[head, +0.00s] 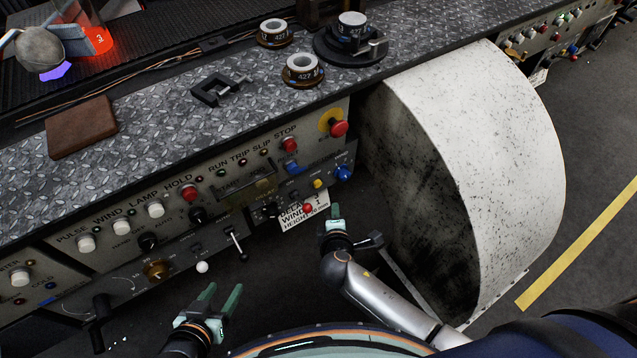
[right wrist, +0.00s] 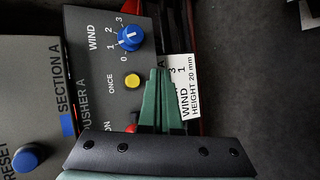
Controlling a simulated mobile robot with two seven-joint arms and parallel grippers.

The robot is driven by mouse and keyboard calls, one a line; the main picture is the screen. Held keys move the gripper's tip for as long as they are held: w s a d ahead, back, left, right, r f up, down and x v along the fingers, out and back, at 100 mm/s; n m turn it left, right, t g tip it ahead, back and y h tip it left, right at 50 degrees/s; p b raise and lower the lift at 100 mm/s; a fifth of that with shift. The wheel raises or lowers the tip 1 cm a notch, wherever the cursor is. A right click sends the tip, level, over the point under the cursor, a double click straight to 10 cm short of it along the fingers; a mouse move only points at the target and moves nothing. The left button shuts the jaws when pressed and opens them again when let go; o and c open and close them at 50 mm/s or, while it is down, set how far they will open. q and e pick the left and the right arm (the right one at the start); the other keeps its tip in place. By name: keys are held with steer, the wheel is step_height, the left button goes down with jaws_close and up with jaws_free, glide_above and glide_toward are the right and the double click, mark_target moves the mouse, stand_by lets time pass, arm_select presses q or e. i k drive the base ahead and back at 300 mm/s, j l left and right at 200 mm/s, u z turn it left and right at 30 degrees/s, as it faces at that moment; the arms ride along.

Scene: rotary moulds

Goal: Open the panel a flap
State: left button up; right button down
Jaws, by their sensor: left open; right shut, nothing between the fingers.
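The control panel (head: 130,215) runs along the bench front, with lamps, knobs and white buttons. A dark framed rectangle (head: 246,187) under the RUN, TRIP and SLIP lamps may be the flap; I cannot tell for sure, and no raised cover shows. My left gripper (head: 224,292) is open and empty, low in front of the panel and apart from it. My right gripper (head: 335,211) is shut and empty, to the right of the white card (head: 304,210). In the right wrist view, its fingers (right wrist: 159,75) overlap the card's edge and a red button; contact cannot be told.
A blue WIND knob (right wrist: 131,38) and yellow ONCE button (right wrist: 132,81) are near my right fingers. A lever with a white ball (head: 202,267) sticks out near my left gripper. A large white drum-like cover (head: 500,130) stands at right. Labelled spools (head: 302,70) lie on the bench.

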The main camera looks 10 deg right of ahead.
mark_target(257, 205)
steer(key=k+j, duration=0.2)
steer(key=k, duration=0.3)
steer(key=k+j, duration=0.15)
steer(key=k, duration=0.3)
